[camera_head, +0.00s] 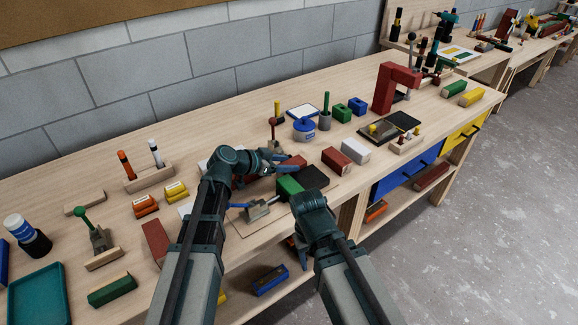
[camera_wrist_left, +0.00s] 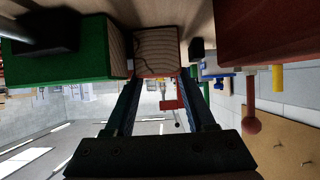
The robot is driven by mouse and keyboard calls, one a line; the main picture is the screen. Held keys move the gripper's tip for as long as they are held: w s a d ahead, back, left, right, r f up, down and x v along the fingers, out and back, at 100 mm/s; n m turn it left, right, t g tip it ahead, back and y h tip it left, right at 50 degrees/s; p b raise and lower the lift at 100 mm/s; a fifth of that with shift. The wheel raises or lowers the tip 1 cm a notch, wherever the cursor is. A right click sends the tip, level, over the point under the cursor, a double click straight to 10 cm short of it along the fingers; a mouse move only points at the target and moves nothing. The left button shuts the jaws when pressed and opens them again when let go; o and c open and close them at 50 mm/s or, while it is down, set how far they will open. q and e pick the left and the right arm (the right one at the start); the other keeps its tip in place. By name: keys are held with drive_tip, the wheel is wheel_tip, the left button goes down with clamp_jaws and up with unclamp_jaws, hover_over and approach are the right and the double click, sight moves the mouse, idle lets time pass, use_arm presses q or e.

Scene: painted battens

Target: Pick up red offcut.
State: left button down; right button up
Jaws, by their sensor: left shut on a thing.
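The red offcut (camera_head: 294,161) is a small block with red paint on its long faces. My left gripper (camera_head: 279,164) is shut on it, low over the bench. In the left wrist view the offcut (camera_wrist_left: 157,50) shows its bare wood end grain between the two fingers, with a red edge. I cannot tell whether it touches the bench. My right gripper (camera_head: 302,250) hangs at the bench's front edge, mostly hidden behind its own wrist; its jaw opening cannot be made out.
A green block (camera_head: 289,187) under a clamp (camera_head: 260,209) and a dark block (camera_head: 314,177) lie close to the left gripper. A red batten (camera_head: 337,160) and a white block (camera_head: 355,150) lie to the right.

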wheel_tip(320, 180, up, 10)
drive_tip(key=p, duration=1)
